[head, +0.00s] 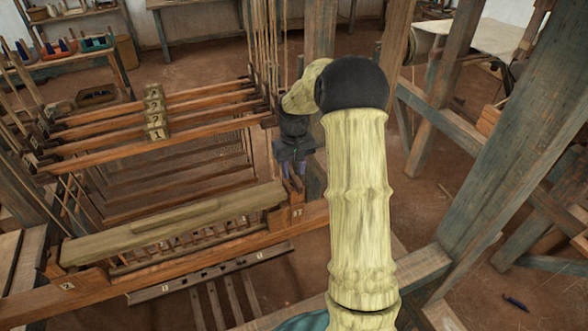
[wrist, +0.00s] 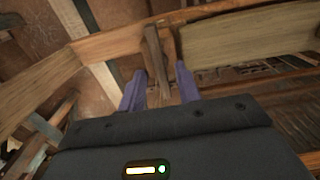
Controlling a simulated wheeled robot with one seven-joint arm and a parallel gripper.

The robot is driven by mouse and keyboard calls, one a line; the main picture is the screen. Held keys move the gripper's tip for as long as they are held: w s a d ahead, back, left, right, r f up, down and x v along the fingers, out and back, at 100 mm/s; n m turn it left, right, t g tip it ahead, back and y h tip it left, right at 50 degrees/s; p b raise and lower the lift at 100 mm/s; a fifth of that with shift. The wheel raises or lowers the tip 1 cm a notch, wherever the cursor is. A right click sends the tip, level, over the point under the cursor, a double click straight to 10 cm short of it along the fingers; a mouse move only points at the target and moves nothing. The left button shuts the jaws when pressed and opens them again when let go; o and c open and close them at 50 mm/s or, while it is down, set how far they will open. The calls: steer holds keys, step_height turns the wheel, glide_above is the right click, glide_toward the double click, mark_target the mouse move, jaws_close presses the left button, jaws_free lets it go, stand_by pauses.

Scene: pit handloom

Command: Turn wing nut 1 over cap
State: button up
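My gripper (head: 293,182) is at the right end of the loom's pale wooden cap (head: 165,226), just above the "1" label (head: 297,211). In the wrist view its two purple fingers (wrist: 159,80) are apart. A narrow wooden upright (wrist: 153,48) shows between and beyond the fingertips; I cannot tell whether they touch it. The cap (wrist: 250,35) also shows there at the upper right. I cannot clearly make out wing nut 1 in either view. At the cap's left end is the "2" label (head: 67,286).
Numbered wooden shafts (head: 155,117) lie behind the cap. Vertical cords (head: 268,45) hang close behind my gripper. A large blue-grey post (head: 515,140) stands to the right. Treadles (head: 235,300) lie below the front beam.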

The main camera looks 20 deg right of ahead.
steer(key=shift+f, duration=0.8)
jaws_close()
